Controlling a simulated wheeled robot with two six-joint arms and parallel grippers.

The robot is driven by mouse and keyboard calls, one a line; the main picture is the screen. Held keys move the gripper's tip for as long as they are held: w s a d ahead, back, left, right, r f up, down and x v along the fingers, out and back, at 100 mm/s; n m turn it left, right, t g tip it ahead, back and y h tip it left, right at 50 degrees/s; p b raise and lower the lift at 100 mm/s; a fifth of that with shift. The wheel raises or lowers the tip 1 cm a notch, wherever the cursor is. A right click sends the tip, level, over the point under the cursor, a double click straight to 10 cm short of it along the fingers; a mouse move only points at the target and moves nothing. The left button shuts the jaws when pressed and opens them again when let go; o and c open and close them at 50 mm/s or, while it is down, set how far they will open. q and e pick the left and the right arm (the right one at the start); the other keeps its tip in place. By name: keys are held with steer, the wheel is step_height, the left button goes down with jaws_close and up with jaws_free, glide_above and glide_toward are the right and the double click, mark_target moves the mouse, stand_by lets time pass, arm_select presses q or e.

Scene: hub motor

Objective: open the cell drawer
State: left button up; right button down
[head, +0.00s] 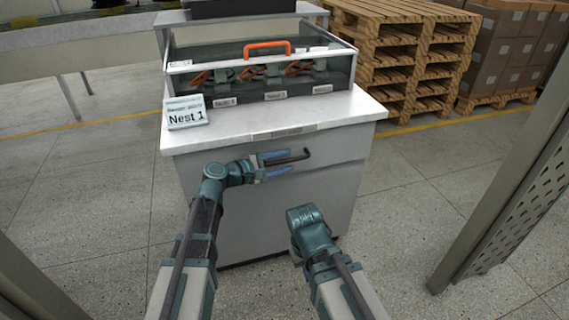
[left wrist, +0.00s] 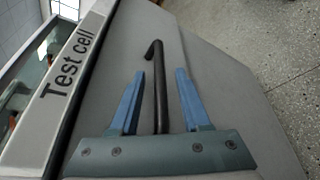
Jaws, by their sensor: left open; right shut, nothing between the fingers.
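The cell drawer (head: 325,178) is in the light grey cabinet front, below the worktop, and appears closed. Its dark bar handle (head: 300,156) has a bent end. My left gripper (head: 290,162) is open at the handle, with one blue finger on each side. In the left wrist view the handle (left wrist: 159,80) runs between the two spread fingers, with visible gaps on both sides. A "Test cell" label (left wrist: 72,62) is on the edge beside it. My right gripper (head: 306,219) is low in front of the cabinet, apart from it; its fingers are hidden and it holds nothing visible.
On the worktop (head: 345,108) stands a clear-fronted box with an orange handle (head: 267,47) and several orange clamps. A "Nest 1" sign (head: 186,114) stands at left. Pallets (head: 390,60) are behind right. A perforated grey post (head: 510,200) stands at right.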

arm_select(q)
steer(key=shift+w+d, duration=0.15)
jaws_close()
stand_by(1.4)
